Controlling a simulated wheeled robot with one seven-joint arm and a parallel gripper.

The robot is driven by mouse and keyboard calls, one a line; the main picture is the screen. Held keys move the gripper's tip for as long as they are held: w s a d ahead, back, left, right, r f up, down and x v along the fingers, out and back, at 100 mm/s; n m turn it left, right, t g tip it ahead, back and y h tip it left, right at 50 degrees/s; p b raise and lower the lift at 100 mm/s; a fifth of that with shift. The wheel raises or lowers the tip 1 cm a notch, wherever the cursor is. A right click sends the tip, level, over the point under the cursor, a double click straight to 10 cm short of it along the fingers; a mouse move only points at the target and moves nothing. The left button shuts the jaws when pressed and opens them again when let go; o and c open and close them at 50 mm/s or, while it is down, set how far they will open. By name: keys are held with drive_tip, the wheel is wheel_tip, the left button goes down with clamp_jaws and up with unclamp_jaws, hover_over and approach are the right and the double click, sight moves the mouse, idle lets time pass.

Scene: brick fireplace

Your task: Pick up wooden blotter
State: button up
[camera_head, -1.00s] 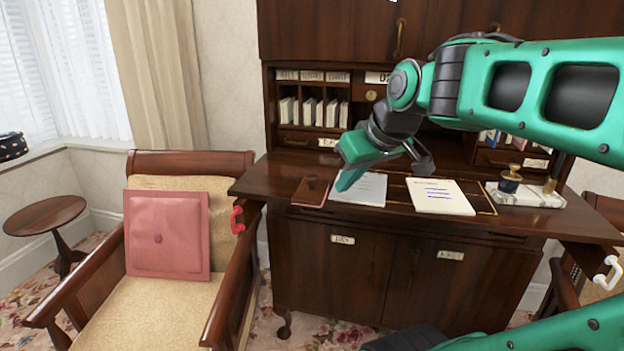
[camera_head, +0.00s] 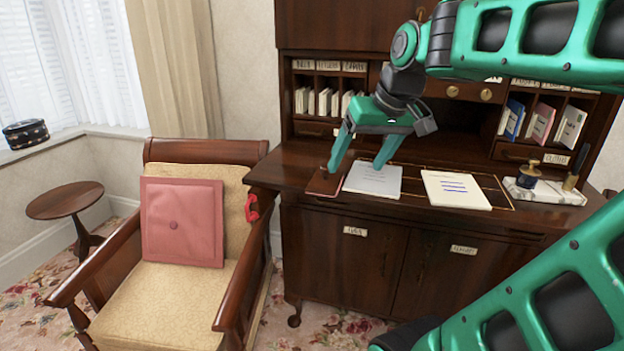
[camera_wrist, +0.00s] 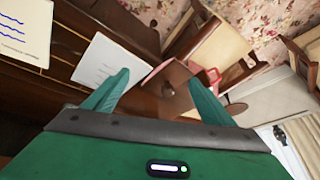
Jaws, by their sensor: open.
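The wooden blotter (camera_head: 321,185), a flat dark reddish-brown piece with a small knob, lies at the left end of the desk top beside a sheet of white paper (camera_head: 373,180). My gripper (camera_head: 356,168) is open and empty, pointing down above the desk. Its left finger is over or beside the blotter and partly hides it; its right finger is over the paper. I cannot tell the exact height gap.
A cream notepad (camera_head: 456,191) and a white inkstand (camera_head: 545,191) stand to the right on the desk (camera_head: 270,172). Cubbyholes with books rise behind. An armchair with a pink cushion (camera_head: 182,222) is at the left, near a small round table (camera_head: 65,200).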

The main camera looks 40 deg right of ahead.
sight(326, 166)
drive_tip(key=w+r+m+g, duration=0.1)
drive_tip(key=w+m, duration=0.1)
drive_tip(key=w, duration=0.1)
drive_tip(key=w+r+m+g, duration=0.1)
drive_tip(key=w+m+g, duration=0.1)
drive_tip(key=w, duration=0.1)
drive_tip(key=w+r+m+g, duration=0.1)
drive_tip(key=w+m+g, duration=0.1)
drive_tip(key=w, duration=0.1)
drive_tip(key=shift+a, duration=0.25)
drive_tip(key=shift+w+a+m, duration=0.2)
drive_tip(key=shift+w+m, duration=0.1)
drive_tip(key=shift+w, duration=0.1)
wheel_tip(326, 166, down, 5)
drive_tip(key=shift+f, duration=0.15)
drive_tip(key=shift+w+d+f, duration=0.1)
drive_tip(key=shift+w+f, duration=0.05)
drive_tip(key=shift+f, duration=1.15)
drive_tip(key=shift+w+d+f, duration=0.1)
drive_tip(key=shift+w+f, duration=0.05)
drive_tip(key=shift+f, duration=1.15)
drive_tip(key=shift+c, duration=0.4)
drive_tip(key=c, duration=1.2)
